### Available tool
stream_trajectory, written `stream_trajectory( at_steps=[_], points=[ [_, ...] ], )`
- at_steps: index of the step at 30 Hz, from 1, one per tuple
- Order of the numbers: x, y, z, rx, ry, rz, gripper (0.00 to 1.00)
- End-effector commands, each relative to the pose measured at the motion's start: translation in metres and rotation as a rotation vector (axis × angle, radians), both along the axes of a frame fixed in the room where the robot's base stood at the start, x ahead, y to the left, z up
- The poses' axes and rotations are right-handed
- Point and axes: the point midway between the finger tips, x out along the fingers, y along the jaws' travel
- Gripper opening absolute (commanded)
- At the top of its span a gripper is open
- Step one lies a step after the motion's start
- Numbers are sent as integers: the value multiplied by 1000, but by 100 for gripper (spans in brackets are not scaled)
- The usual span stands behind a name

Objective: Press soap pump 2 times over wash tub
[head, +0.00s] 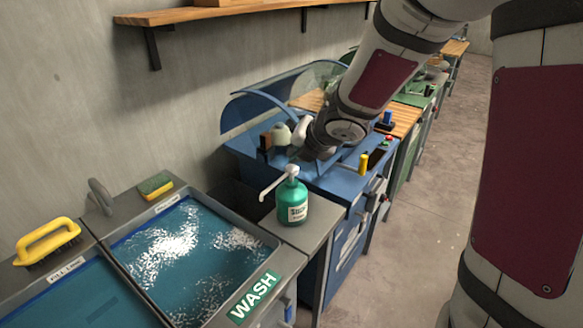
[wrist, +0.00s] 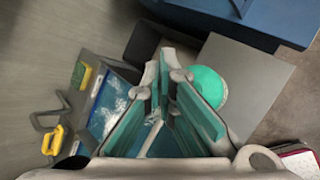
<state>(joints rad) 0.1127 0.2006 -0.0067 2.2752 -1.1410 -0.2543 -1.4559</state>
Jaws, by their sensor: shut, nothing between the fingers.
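The soap pump (head: 292,200) is a green bottle with a white pump head, upright on the grey ledge right of the wash tub. Its white spout (head: 272,184) points left toward the tub. The wash tub (head: 262,246) holds blue water with white foam and bears a green WASH label. My gripper (wrist: 165,75) is shut and empty. In the head view it is above the pump, apart from it, and partly hidden by my wrist. In the wrist view the green bottle (wrist: 210,86) shows behind the right finger, and the fingers hide much of the pump head.
A second tub (head: 75,298) with a yellow-handled brush (head: 48,238) lies at left. A sponge (head: 155,186) and a grey faucet (head: 101,196) are along the back. A blue machine (head: 335,184) stands behind the pump. A wooden shelf (head: 200,14) is on the wall.

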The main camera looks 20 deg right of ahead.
Motion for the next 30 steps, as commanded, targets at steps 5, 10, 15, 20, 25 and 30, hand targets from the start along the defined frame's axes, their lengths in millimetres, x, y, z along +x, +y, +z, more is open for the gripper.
stream_trajectory(
  at_steps=[5,10,15,20,25,30],
  points=[
    [1,0,-7,0,0,0,0],
    [0,0,-7,0,0,0,0],
    [0,0,-7,0,0,0,0],
    [0,0,-7,0,0,0,0],
    [0,0,-9,0,0,0,0],
    [0,0,-10,0,0,0,0]
  ],
)
